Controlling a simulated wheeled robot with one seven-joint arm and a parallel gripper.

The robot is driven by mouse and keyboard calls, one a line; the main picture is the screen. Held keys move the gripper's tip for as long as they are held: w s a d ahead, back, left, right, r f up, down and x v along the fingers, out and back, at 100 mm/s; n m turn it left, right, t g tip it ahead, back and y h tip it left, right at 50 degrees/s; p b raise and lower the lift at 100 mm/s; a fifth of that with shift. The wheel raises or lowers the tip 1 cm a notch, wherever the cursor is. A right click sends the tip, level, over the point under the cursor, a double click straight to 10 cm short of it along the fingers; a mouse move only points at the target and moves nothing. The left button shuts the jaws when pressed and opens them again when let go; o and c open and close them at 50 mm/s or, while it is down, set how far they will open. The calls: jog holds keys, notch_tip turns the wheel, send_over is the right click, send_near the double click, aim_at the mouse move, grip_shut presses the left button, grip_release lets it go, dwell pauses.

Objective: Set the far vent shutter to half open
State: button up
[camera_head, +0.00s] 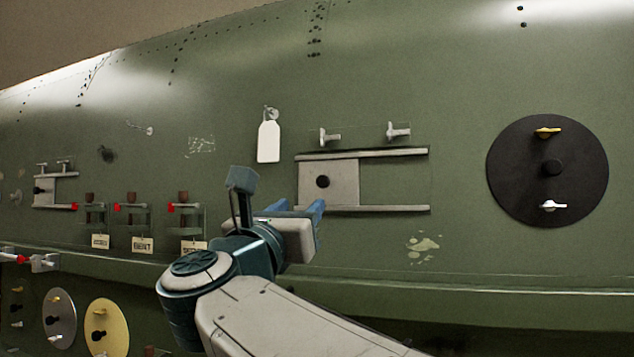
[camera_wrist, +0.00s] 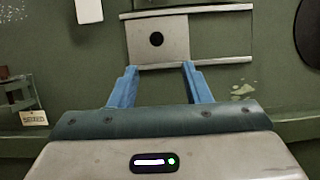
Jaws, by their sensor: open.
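Two sliding shutters show on the green fuselage wall. The smaller, farther one (camera_head: 48,190) is at the left in the head view, a pale plate with a dark knob at its left, between short rails. The larger, nearer shutter plate (camera_head: 341,183) is right of centre, with a black knob (camera_head: 323,182). It sits at the left end of its two rails, with green surface to its right; it also shows in the wrist view (camera_wrist: 172,41). My gripper (camera_head: 298,207) is open and empty, its blue fingers below and in front of the larger shutter, apart from its knob in the wrist view (camera_wrist: 159,68).
A white tag (camera_head: 268,142) hangs above left of the larger shutter. Two handles (camera_head: 398,132) sit above it. A black disc (camera_head: 547,171) with knobs is at the right. Several tagged fittings (camera_head: 132,220) with red parts stand between the shutters. A ledge (camera_head: 500,285) runs below.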

aim_at(322, 181)
jog(key=p+x, duration=0.2)
jog(key=x, duration=0.2)
jog(key=p+x, duration=0.1)
jog(key=x, duration=0.2)
jog(key=p+x, duration=0.2)
jog(key=x, duration=0.2)
jog(key=shift+w+a+r+p, duration=0.2)
jog(key=shift+w+r+p, duration=0.1)
jog(key=shift+w+r, duration=0.05)
jog(key=shift+w+d+r, duration=0.15)
jog(key=shift+w+d, duration=0.1)
jog(key=shift+w, duration=0.25)
